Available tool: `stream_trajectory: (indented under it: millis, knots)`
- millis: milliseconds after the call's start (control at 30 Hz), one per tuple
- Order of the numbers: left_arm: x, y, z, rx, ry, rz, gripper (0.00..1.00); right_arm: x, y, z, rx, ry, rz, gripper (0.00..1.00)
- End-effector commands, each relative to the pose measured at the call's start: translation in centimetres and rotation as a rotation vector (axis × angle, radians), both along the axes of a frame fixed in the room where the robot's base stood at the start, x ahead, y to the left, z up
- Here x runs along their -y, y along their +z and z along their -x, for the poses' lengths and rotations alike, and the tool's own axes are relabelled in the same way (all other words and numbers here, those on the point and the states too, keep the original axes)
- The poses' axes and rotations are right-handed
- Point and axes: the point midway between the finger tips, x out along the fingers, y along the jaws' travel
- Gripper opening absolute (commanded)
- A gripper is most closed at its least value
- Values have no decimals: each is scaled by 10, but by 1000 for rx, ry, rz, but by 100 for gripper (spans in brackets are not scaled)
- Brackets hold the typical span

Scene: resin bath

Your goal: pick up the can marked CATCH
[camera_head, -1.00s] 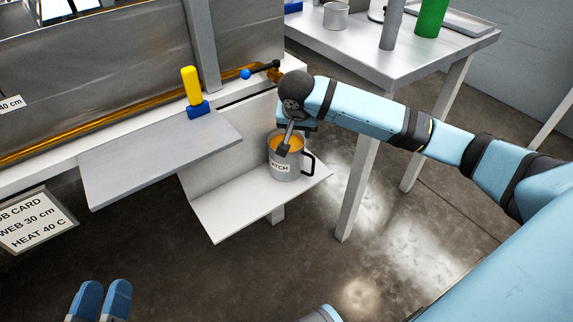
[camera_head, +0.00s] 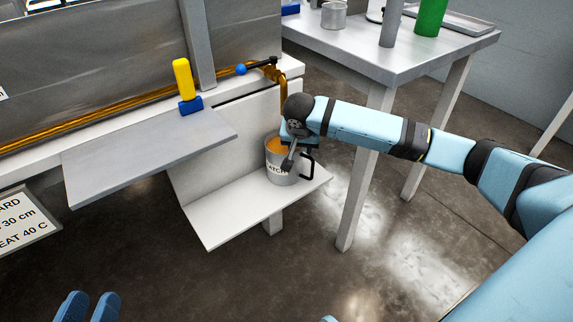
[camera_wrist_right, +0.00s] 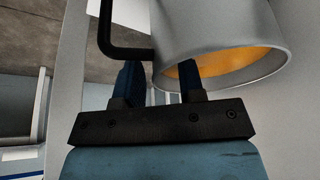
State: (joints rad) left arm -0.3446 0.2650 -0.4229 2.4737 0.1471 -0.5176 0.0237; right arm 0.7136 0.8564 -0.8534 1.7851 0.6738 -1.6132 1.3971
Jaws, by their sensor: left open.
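The can marked CATCH (camera_head: 277,172) is a grey mug-like can with a black handle on its right, standing upright on the low white shelf (camera_head: 228,210). Orange shows inside it. My right gripper (camera_head: 289,158) is over the can's handle side. In the right wrist view, the can (camera_wrist_right: 215,35) is close, and the gripper (camera_wrist_right: 162,75) has one finger outside the wall beside the handle and the other at the orange opening. The fingers stand apart, with a gap between them. My left gripper (camera_head: 88,305) is open and empty at the bottom left, partly cut off.
A grey ledge (camera_head: 150,155) juts out above and left of the can. A yellow-handled lever (camera_head: 182,78) and a blue ball (camera_head: 241,69) are on the bath's edge. A metal table (camera_head: 400,55) with a green cylinder (camera_head: 434,15) stands behind my right arm. A sign (camera_head: 22,218) is at left.

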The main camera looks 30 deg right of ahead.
Motion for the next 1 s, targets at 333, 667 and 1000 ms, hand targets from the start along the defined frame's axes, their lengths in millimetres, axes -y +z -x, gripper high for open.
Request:
stream_trajectory:
  millis: [333,667,1000]
  knots:
    - [0,0,0,-1,-1,2,43,0,0,0,0,1,0,0]
    - [0,0,0,-1,0,2,43,0,-1,1,-2,1,1,0]
    - [0,0,0,-2,0,1,43,-1,-1,1,-3,2,1,0]
